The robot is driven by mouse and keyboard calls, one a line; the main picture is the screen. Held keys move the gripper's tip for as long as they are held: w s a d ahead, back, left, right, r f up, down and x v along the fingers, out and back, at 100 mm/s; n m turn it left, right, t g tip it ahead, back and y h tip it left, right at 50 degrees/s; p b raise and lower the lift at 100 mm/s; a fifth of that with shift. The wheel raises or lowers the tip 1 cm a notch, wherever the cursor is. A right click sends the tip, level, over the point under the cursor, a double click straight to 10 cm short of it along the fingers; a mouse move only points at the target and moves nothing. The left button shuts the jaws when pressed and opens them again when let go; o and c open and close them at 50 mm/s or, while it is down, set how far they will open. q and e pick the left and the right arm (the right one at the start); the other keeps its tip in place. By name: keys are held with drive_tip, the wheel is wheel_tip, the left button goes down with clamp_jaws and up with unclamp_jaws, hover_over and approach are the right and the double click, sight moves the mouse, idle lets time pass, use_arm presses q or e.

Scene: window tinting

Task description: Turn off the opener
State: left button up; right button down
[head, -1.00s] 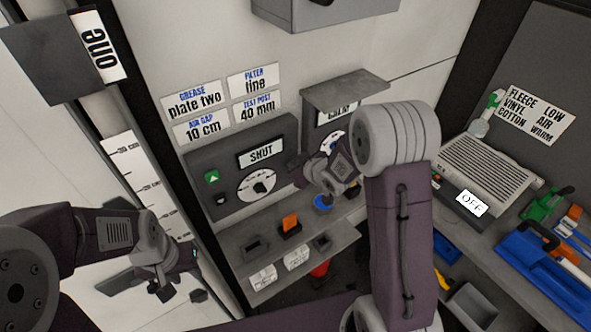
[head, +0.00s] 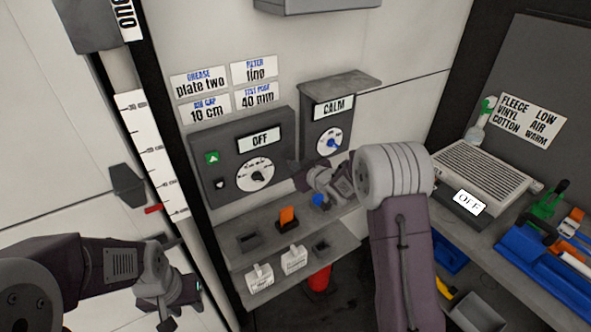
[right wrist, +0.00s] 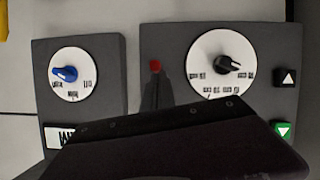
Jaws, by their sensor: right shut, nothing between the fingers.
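The opener's grey panel (head: 207,190) is on the wall in the head view. Its display (head: 259,139) reads OFF. Below it is a white dial with a black knob (head: 257,176); the knob also shows in the right wrist view (right wrist: 228,64). A green up button (head: 212,158) and a dark down button (head: 220,184) are at its left. A red button (right wrist: 154,66) shows in the right wrist view, just beyond the tip of my right gripper (right wrist: 155,88). My right gripper is shut and empty at the panel's right end. My left gripper (head: 187,316) is open, low at the left.
A second panel reading CALM (head: 333,108), with a blue-knob dial (head: 332,142), is right of the opener under a small hood. A vertical scale (head: 150,150) with a red marker is at left.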

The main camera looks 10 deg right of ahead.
drive_tip(key=shift+w+r+p, duration=0.35)
drive_tip(key=shift+w+p, duration=0.1)
drive_tip(key=shift+p, duration=0.2)
drive_tip(key=shift+s, duration=0.1)
idle(0.3)
